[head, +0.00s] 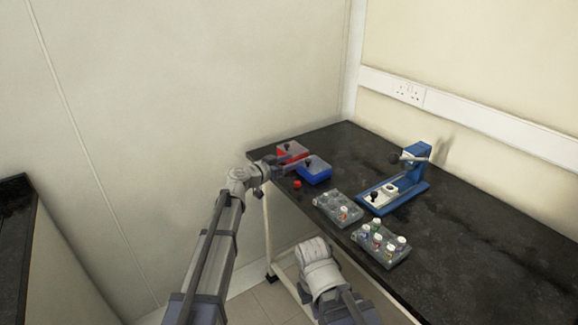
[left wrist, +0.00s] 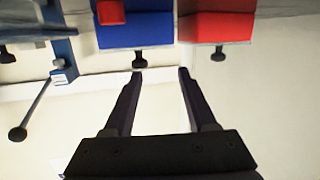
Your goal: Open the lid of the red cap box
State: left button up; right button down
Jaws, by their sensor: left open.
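The red cap box (head: 291,150) stands at the far left corner of the dark bench, with a greyish lid on top and a black knob. In the left wrist view, which looks upside down, its red body (left wrist: 216,27) is at the top right, with its knob (left wrist: 218,54) below. My left gripper (head: 289,165) is close by the red and blue boxes in the head view. In the wrist view its fingers (left wrist: 160,74) are apart, with nothing between them; the red box lies beyond the right finger. My right gripper does not show.
A blue box (head: 314,171) with a similar lid and knob stands beside the red one. A small red cap (head: 297,184) lies near the bench edge. Two grey racks (head: 337,209) (head: 371,250) with vials and a blue device (head: 412,183) stand further right. The back right bench is clear.

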aim_at(285, 146)
pick_arm(q)
jog(key=w+a+t+b, duration=0.1)
jog(key=w, duration=0.1)
jog(key=w+a+f+t+b, duration=0.1)
jog(key=a, duration=0.1)
jog(key=w+a+n+t+y, duration=0.1)
jog(key=w+a, duration=0.1)
jog(key=shift+w+a+f+b, duration=0.2)
jog(key=shift+w+b, duration=0.1)
jog(key=shift+b, duration=0.1)
jog(key=shift+w+a+r, duration=0.1)
jog(key=shift+w+a, duration=0.15)
jog(key=shift+a, duration=0.05)
jog(key=shift+x, duration=3.9)
jog(key=shift+r, duration=0.1)
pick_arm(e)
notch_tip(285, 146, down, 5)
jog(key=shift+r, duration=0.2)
pick_arm(q)
jog(key=shift+c, duration=0.3)
grip_shut()
